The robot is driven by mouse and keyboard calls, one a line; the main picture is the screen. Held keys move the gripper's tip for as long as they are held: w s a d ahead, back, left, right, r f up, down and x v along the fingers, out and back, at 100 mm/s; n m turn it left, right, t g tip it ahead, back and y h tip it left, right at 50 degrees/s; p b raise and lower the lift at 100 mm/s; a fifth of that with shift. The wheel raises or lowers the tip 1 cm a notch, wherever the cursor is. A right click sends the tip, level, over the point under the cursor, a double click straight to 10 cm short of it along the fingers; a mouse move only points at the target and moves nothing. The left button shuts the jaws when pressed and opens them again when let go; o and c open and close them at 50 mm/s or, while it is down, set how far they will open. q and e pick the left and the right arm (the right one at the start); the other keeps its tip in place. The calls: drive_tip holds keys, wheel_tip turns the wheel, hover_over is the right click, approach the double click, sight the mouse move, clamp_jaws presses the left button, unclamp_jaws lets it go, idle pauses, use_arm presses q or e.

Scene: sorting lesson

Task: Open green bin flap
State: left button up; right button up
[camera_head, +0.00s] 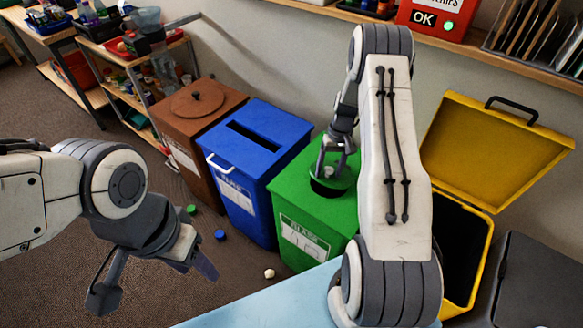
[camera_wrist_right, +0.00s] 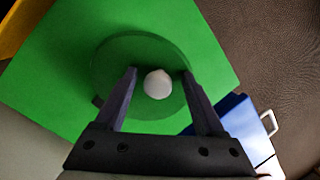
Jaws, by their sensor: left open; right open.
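The green bin (camera_head: 312,215) stands between the blue bin and the yellow bin in the head view. Its round green flap with a white knob (camera_wrist_right: 158,84) shows in the right wrist view, lying on the bin's top. My right gripper (camera_head: 334,165) is above the flap in the head view. In the right wrist view its two fingers (camera_wrist_right: 163,88) are open, one to each side of the knob, which stands between them; contact cannot be told. My left gripper (camera_head: 155,280) is open and empty over the floor at the left.
A blue bin (camera_head: 245,195) with a slot and white handle and a brown lidded bin (camera_head: 185,135) stand to the left. A yellow bin (camera_head: 480,225) with its lid up is at the right. Small caps (camera_head: 220,235) and a pale ball (camera_head: 269,273) lie on the floor.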

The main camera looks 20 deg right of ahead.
sight(325, 178)
drive_tip(key=f, duration=0.1)
drive_tip(key=a+f+h+b, duration=0.1)
drive_tip(key=a+f+t+h, duration=0.1)
drive_tip(key=shift+s+b, duration=0.3)
drive_tip(key=shift+d+r+t+h, duration=0.15)
drive_tip(key=shift+r+t+h, duration=0.1)
drive_tip(key=shift+t+h, duration=0.05)
wheel_tip(325, 178, up, 10)
use_arm(q)
drive_tip(key=shift+s+d+f+p, duration=0.15)
drive_tip(key=shift+d+f+p, duration=0.2)
drive_tip(key=shift+f, duration=0.25)
use_arm(e)
drive_tip(key=s+a+r+n, duration=0.1)
drive_tip(key=a+r, duration=0.3)
drive_tip(key=a, duration=0.3)
drive_tip(key=s+a+r+n, duration=0.2)
drive_tip(key=a+r, duration=0.2)
drive_tip(key=a, duration=0.3)
drive_tip(key=shift+a+r, duration=0.15)
drive_tip(key=shift+r, duration=0.1)
